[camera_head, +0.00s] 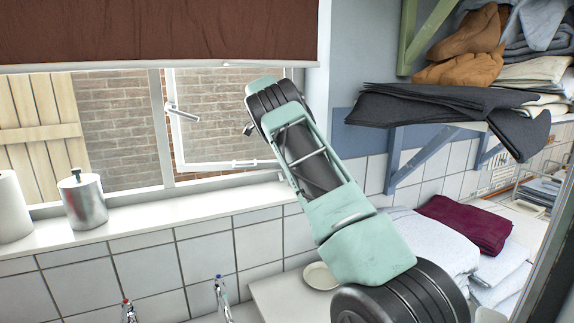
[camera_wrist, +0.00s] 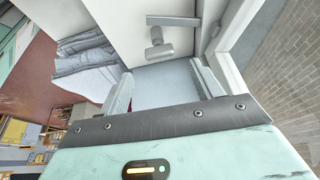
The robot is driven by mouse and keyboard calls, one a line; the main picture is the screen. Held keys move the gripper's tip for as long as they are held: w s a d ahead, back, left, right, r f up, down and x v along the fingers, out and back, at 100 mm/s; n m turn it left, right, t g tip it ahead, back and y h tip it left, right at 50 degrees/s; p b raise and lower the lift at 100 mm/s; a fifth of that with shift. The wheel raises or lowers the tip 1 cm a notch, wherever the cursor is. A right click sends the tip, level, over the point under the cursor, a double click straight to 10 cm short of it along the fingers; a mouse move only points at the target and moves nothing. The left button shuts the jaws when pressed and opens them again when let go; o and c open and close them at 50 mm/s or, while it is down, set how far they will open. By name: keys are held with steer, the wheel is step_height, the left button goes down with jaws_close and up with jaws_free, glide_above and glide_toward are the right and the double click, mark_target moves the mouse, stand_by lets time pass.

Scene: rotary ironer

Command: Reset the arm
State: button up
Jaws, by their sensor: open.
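My arm, mint green and black, reaches up from the lower right across the middle of the head view, in front of the window and tiled wall. My gripper (camera_wrist: 160,72) shows in the wrist view with its two pale fingers apart and a plain light surface seen between them. I see nothing held. In the head view the gripper's fingers cannot be made out at the upper end of the arm. A grey window handle (camera_wrist: 158,46) appears beyond the fingers in the wrist view; the distance is unclear.
The window frame (camera_head: 160,125) and sill (camera_head: 150,202) lie behind and left of my arm. A metal canister (camera_head: 83,204) and white roll (camera_head: 12,208) stand on the sill. A shelf with dark cloth (camera_head: 440,103) juts out right. A maroon cloth (camera_head: 468,224) lies below it.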

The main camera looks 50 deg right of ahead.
steer(key=shift+w+a+r, duration=0.1)
steer(key=shift+a+r, duration=0.15)
steer(key=shift+r, duration=0.45)
steer(key=a+f+n+t+y+b, duration=0.1)
steer(key=a+f+n+b, duration=0.3)
steer(key=a, duration=1.1)
steer(key=a+f+n+t+y, duration=0.15)
steer(key=a+n, duration=0.45)
steer(key=a, duration=0.8)
steer(key=a+f+n+y+b, duration=0.25)
steer(key=a+n, duration=0.25)
steer(key=a, duration=1)
steer(key=s+a+f+n+b, duration=0.1)
steer(key=s+a+f+n, duration=0.2)
steer(key=s+a+n, duration=0.35)
steer(key=s+a+f+n+b, duration=0.1)
steer(key=s+a+f+n, duration=0.2)
steer(key=s+a, duration=0.7)
steer(key=s+a+f+n+b, duration=0.1)
steer(key=s+f+n, duration=0.1)
steer(key=s, duration=0.6)
steer(key=s+a+f+n+b, duration=0.1)
steer(key=s+f+n, duration=0.2)
steer(key=s, duration=0.6)
steer(key=shift+a+f+n+h, duration=0.15)
steer(key=shift+a+n+h, duration=0.15)
steer(key=shift+n, duration=0.75)
